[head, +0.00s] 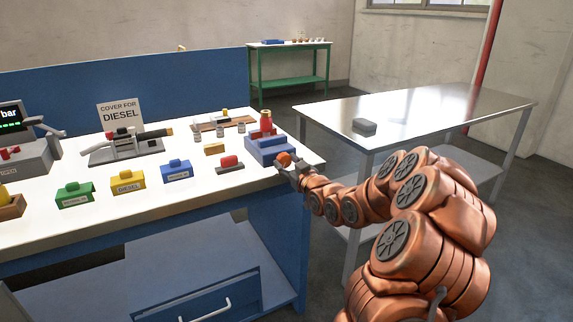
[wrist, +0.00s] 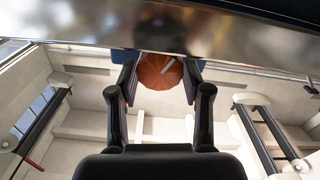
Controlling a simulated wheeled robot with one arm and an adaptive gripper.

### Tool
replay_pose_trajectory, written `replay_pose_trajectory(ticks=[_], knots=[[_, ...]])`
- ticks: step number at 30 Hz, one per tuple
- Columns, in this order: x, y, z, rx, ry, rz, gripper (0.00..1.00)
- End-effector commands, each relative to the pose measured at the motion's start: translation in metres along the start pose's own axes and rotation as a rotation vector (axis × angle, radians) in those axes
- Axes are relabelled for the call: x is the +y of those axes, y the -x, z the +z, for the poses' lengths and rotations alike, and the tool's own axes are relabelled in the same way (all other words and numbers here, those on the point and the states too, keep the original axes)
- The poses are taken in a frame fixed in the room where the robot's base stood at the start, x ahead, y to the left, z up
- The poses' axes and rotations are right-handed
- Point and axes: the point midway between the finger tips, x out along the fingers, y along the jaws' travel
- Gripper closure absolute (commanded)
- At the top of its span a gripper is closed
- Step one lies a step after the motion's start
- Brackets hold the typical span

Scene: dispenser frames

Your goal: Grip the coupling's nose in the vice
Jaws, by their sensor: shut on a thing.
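A blue vice (head: 268,146) stands at the right end of the white-topped bench. A red coupling (head: 266,124) stands upright at the top of the vice; whether the vice's jaws touch it is too small to tell. My gripper (head: 289,167) is at the vice's near right side, shut on a round orange knob (head: 284,158). In the wrist view the orange knob (wrist: 158,72) sits between the two fingers of my gripper (wrist: 158,85), with a pale mark or bar across it. The coupling is hidden in the wrist view.
A red block on a grey base (head: 230,162), a blue labelled block (head: 177,171) and a yellow one (head: 127,182) are left of the vice. Small jars (head: 213,130) stand behind. A steel table (head: 420,112) with a grey block (head: 364,126) is on the right.

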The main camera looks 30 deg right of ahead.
Motion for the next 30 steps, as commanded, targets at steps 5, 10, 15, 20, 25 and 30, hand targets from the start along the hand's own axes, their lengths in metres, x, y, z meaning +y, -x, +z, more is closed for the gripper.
replay_pose_trajectory(ticks=[5, 10, 15, 20, 25, 30], knots=[[-0.0049, 0.0004, -0.0008, 0.000, 0.001, -0.002, 0.86], [-0.0017, -0.0002, -0.0005, 0.000, -0.017, -0.002, 0.86], [-0.0009, -0.0003, -0.0011, 0.001, -0.082, -0.002, 0.86], [-0.0002, -0.0003, -0.0016, 0.002, -0.187, -0.001, 0.86], [-0.0003, -0.0005, -0.0017, 0.002, -0.306, -0.001, 0.86], [0.0000, -0.0004, -0.0013, 0.001, -0.407, -0.001, 0.86]])
